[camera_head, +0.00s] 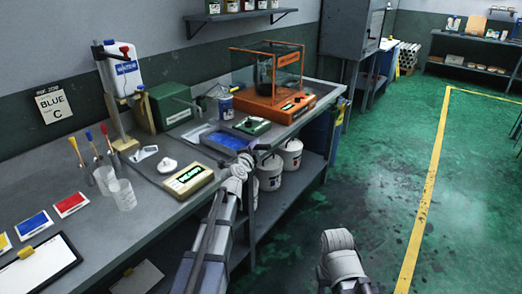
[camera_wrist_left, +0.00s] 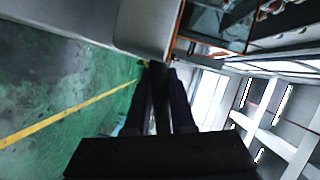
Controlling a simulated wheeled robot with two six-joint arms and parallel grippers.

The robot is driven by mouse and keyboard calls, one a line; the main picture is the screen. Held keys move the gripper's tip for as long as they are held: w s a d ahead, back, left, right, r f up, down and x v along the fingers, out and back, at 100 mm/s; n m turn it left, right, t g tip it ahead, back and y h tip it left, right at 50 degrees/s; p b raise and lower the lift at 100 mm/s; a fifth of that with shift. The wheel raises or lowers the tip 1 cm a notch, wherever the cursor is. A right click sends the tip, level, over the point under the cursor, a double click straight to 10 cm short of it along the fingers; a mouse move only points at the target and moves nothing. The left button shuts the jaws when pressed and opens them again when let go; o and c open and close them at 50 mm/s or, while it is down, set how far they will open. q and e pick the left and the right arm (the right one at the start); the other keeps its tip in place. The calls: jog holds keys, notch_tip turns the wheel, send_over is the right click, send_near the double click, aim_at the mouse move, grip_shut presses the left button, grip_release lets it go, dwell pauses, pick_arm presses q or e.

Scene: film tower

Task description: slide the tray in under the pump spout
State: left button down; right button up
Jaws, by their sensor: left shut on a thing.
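A shallow tray with a blue inside (camera_head: 228,141) lies on the bench in the head view, near the bench's front edge. A white jug with a pump (camera_head: 125,68) stands at the back left, well apart from the tray. My left gripper (camera_head: 264,152) is at the bench's front edge, just right of the tray's near corner. In the left wrist view my left gripper (camera_wrist_left: 162,72) is shut on a narrow dark thing; I cannot tell what it is. Part of my right arm shows at the lower right; its gripper is not visible.
An orange machine with a clear case (camera_head: 272,105) stands behind the tray. A labelled yellowish box (camera_head: 189,180) and a green box (camera_head: 168,106) are on the bench. White buckets (camera_head: 290,153) stand below. The green floor at right is clear.

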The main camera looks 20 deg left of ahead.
aim_at(231, 150)
pick_arm(q)
jog(key=shift+w+a+f, duration=0.1)
jog(key=shift+w+a, duration=0.35)
jog(key=shift+a, duration=0.85)
jog(key=shift+w+a+f, duration=0.1)
jog(key=shift+w+a, duration=0.4)
jog(key=shift+a, duration=0.75)
jog(key=shift+w+a+f, duration=0.1)
jog(key=shift+w+a, duration=0.35)
jog(key=shift+a, duration=0.85)
jog(key=c, duration=0.7)
grip_release()
jog(key=s, duration=0.5)
jog(key=s+r, duration=0.1)
jog(key=s, duration=0.2)
jog(key=shift+d, duration=0.1)
jog(key=shift+w, duration=0.1)
